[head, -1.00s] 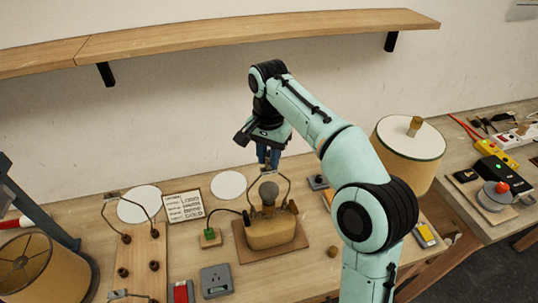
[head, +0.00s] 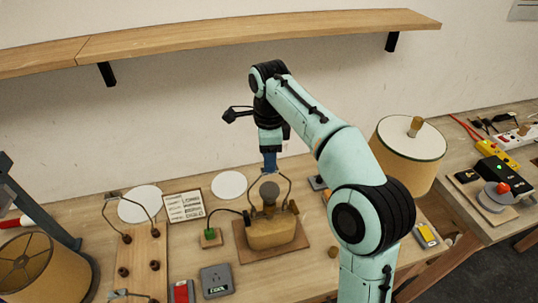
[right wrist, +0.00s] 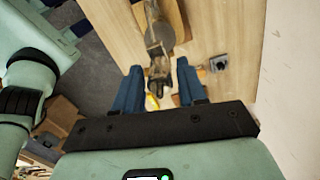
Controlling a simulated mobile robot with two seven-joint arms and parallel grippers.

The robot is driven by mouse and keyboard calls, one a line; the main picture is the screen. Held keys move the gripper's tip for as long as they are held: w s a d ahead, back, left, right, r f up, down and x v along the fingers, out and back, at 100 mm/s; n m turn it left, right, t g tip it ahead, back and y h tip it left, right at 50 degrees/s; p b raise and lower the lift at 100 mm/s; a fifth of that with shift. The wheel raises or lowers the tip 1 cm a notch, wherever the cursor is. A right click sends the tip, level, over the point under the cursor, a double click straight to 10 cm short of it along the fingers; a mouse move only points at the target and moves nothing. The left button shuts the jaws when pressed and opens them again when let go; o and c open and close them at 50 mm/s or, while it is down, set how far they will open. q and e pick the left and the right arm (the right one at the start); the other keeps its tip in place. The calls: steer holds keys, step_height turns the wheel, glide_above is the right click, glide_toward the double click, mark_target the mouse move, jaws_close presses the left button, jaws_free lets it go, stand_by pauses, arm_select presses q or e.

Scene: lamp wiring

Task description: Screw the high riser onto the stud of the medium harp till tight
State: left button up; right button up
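The medium harp (head: 291,188) is a dark wire loop standing on the tan lamp base (head: 268,233), around a grey bulb (head: 269,192). My right gripper (head: 270,168) points down at the top of the harp, its blue fingertips at the stud's place. In the right wrist view the two fingers (right wrist: 160,80) stand apart, on either side of a small grey-brown piece (right wrist: 159,72), with a gap showing. I cannot make out the high riser apart from the harp top, nor the thread. My left gripper is not in view.
The base stands on a wooden board (head: 301,247). A board with harps and pegs (head: 140,262) is to the left, a grey socket box (head: 216,280) in front. A drum shade (head: 408,152) stands to the right. A shelf (head: 240,37) runs along the wall above.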

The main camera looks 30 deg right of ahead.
steer(key=shift+o, duration=0.2)
steer(key=o, duration=0.5)
steer(key=shift+r, duration=0.1)
step_height(320, 180, up, 6)
steer(key=shift+r, duration=0.65)
